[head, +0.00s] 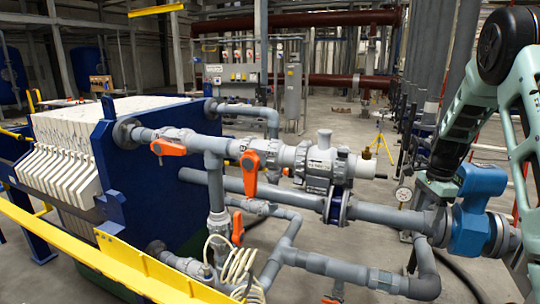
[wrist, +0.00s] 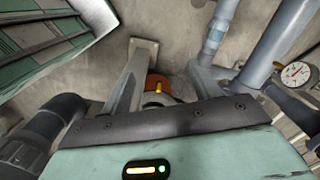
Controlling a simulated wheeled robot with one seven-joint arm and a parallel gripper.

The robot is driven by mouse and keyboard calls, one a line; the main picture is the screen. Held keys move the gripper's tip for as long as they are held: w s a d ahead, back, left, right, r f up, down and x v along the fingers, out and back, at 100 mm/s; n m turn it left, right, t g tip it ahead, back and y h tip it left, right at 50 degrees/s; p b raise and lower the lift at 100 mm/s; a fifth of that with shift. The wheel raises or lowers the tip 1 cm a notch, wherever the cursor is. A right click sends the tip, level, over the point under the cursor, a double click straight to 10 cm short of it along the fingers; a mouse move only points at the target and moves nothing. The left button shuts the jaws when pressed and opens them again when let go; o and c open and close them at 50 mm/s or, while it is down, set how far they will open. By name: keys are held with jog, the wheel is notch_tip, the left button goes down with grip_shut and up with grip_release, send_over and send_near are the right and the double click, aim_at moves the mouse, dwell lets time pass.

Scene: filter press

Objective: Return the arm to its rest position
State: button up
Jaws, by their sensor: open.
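My gripper (wrist: 170,62) shows in the wrist view, with its two grey fingers apart and nothing held between them. An orange part with a small yellow piece (wrist: 158,87) shows low between the fingers, partly hidden by the gripper body; I cannot tell how far below it is. My green and black arm (head: 468,125) comes down the right side of the head view, over the pipework near the blue pipe fitting (head: 480,205). The fingers cannot be made out in the head view.
A pressure gauge (wrist: 295,73) and grey pipes (wrist: 275,45) stand close on the right in the wrist view. The head view shows orange-handled valves (head: 250,172), the filter press plates (head: 65,150) and a yellow rail (head: 120,265). Open floor (head: 345,125) lies behind the pipes.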

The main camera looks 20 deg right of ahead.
jog(key=w+a+n+y+b, duration=0.2)
jog(key=a+n, duration=0.5)
jog(key=a, duration=1.1)
jog(key=s+a+n+b, duration=0.2)
jog(key=s+a+n, duration=0.15)
jog(key=a, duration=0.45)
jog(key=s+a+n+b, duration=0.2)
jog(key=a+n, duration=0.2)
jog(key=a, duration=0.5)
jog(key=s+a+f+n+b, duration=0.1)
jog(key=s+a+n, duration=0.3)
jog(key=s, duration=0.3)
jog(key=s+a+f+n+h+b, duration=0.1)
jog(key=s+a+f+n+b, duration=0.1)
jog(key=s+a+n, duration=0.2)
jog(key=s+a+f+n+b, duration=0.1)
jog(key=s+a+n, duration=0.3)
jog(key=s, duration=0.6)
jog(key=shift+s+a+f+n+h, duration=0.2)
jog(key=shift+a+f+n+h, duration=0.25)
jog(key=shift+n, duration=0.8)
